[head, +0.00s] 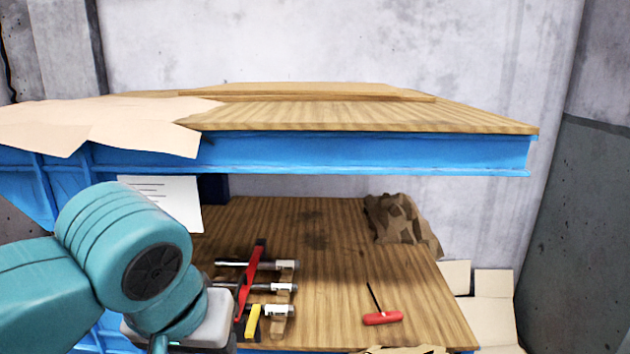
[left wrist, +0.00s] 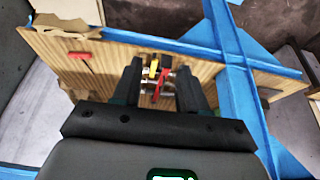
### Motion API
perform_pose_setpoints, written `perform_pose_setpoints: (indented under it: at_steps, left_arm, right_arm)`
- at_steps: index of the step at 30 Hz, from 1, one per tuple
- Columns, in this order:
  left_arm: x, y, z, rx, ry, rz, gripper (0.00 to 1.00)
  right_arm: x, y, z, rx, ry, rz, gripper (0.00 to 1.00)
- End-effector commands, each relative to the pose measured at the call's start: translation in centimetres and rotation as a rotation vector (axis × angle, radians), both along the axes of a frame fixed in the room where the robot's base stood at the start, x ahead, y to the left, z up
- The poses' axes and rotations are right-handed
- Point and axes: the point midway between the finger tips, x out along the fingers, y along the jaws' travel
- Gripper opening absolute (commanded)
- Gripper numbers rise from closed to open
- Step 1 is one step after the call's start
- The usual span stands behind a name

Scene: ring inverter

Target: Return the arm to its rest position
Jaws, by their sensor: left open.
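My left arm (head: 125,255) comes in from the left in the head view, in front of the lower shelf. Its fingers are hidden there. In the left wrist view my left gripper (left wrist: 160,68) has its two dark fingers apart. Several tools with metal shafts and red and yellow parts (left wrist: 154,70) show between and beyond the fingers. I see no object clamped, and the gap to the tools is hard to judge. My right gripper is in neither view.
The tools (head: 265,290) lie on the wooden lower shelf (head: 340,275). The blue-edged upper shelf (head: 370,155) overhangs. Cardboard (head: 100,122) and a white paper sheet (head: 165,197) are at the left.

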Motion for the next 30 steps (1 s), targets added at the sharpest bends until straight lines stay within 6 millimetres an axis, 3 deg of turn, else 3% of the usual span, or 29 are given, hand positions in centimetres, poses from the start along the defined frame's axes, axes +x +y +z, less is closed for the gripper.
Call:
perform_pose_setpoints:
  at_steps: [3, 11, 17, 20, 23, 25, 27, 30]
  left_arm:
    - [0.5, -0.3, -0.7, 0.003, 0.011, -0.007, 0.43]
    - [4.1, -2.6, -8.0, -0.018, 0.085, -0.087, 0.43]
    - [5.6, -3.8, -15.5, -0.068, 0.158, -0.137, 0.43]
    - [5.7, -4.2, -20.9, -0.113, 0.210, -0.154, 0.43]
    - [4.3, -4.1, -28.0, -0.187, 0.276, -0.147, 0.43]
    - [2.1, -3.6, -33.4, -0.251, 0.320, -0.116, 0.43]
    - [-0.8, -3.0, -38.1, -0.308, 0.352, -0.068, 0.43]
    - [-5.4, -2.0, -42.6, -0.356, 0.378, 0.012, 0.43]
  right_arm:
    - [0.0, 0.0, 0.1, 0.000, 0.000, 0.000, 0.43]
    - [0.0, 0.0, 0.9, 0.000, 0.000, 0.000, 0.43]
    - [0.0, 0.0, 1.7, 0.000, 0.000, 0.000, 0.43]
    - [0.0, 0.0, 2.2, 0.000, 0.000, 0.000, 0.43]
    - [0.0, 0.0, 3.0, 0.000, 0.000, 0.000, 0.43]
    - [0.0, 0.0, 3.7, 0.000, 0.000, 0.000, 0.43]
    - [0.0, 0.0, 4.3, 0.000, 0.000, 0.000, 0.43]
    - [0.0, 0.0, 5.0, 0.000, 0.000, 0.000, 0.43]
